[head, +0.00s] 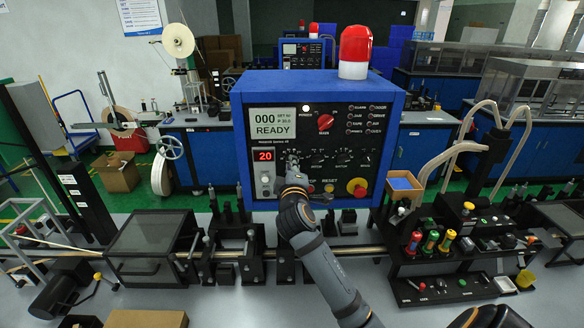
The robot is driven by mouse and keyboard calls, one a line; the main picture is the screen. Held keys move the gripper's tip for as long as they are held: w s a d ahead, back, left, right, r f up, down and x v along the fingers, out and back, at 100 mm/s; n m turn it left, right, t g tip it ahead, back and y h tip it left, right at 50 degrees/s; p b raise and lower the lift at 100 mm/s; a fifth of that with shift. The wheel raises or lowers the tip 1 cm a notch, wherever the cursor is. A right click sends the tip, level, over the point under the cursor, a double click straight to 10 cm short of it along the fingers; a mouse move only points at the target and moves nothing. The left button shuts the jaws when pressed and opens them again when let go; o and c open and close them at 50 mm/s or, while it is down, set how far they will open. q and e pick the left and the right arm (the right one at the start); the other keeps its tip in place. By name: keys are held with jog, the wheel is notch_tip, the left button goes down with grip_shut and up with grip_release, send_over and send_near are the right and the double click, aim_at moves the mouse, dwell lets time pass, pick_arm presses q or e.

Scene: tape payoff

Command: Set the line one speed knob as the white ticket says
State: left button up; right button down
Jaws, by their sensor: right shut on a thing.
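The blue control box (310,85) stands in the middle with a black front panel. My right gripper (292,163) reaches up from below to the left end of a row of small dark knobs (341,157). It is shut on a small knob there, which the fingers mostly hide, so its pointer setting cannot be read. A pale screen (272,123) shows 000 and READY. A red number display (265,155) shows 20. I cannot make out a white ticket for line one. My left gripper is not in view.
A red rotary knob (325,122) and a red-and-yellow stop button (357,187) sit close on the panel. A red beacon (355,50) tops the box. A dark hooded machine (150,245) stands left, and a black rack with coloured handles (431,240) stands right.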

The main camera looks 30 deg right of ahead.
jog(key=shift+m+b, duration=6.65)
jog(key=shift+m, duration=1.85)
jog(key=shift+r, duration=0.1)
jog(key=c, duration=1.4)
grip_release()
